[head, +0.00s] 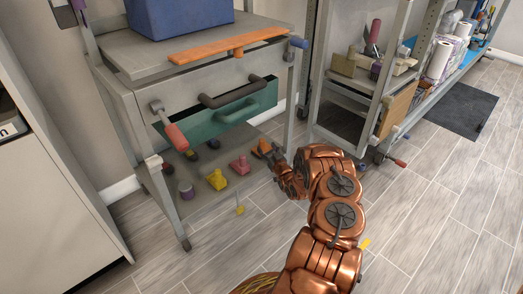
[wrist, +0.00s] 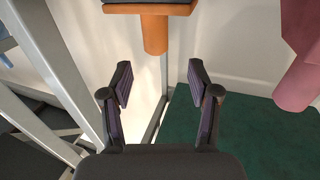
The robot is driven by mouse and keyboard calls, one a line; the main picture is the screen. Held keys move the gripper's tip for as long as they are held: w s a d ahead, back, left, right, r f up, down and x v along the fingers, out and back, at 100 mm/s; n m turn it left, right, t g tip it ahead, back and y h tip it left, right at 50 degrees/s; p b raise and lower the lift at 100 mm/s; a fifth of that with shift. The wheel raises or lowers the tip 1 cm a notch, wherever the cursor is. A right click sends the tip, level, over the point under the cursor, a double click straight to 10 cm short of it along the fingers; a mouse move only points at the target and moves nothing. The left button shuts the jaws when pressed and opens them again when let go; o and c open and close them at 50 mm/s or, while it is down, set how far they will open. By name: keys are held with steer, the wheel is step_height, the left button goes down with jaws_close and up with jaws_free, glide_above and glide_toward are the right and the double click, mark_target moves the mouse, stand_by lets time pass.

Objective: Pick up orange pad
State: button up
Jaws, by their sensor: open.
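The orange pad (head: 263,146) is a small block with a knob handle, on the low shelf of the grey rolling rack, at the right end of a row of pads. In the wrist view its orange handle (wrist: 155,34) and flat base with a dark face show at the top centre, ahead of the fingertips. My gripper (head: 272,156) is right beside the pad in the head view, partly overlapping it. In the wrist view my gripper (wrist: 162,84) has its two dark fingers spread, with nothing between them; the handle appears just beyond them.
A pink pad (head: 240,165) stands left of it and shows at the wrist view's right (wrist: 300,85). A yellow pad (head: 217,180) and a purple one (head: 186,190) are farther left. Floor in front is clear.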

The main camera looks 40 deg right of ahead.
mark_target(264, 142)
steer(key=shift+w+d+f+b, duration=0.1)
steer(key=shift+w+d+b, duration=0.25)
steer(key=shift+w, duration=0.15)
steer(key=shift+w+d+f+b, duration=0.1)
steer(key=shift+w+d+b, duration=0.15)
steer(key=shift+w+b, duration=0.15)
steer(key=shift+b+x, duration=0.4)
steer(key=shift+x, duration=1)
steer(key=shift+r, duration=0.1)
jaws_close()
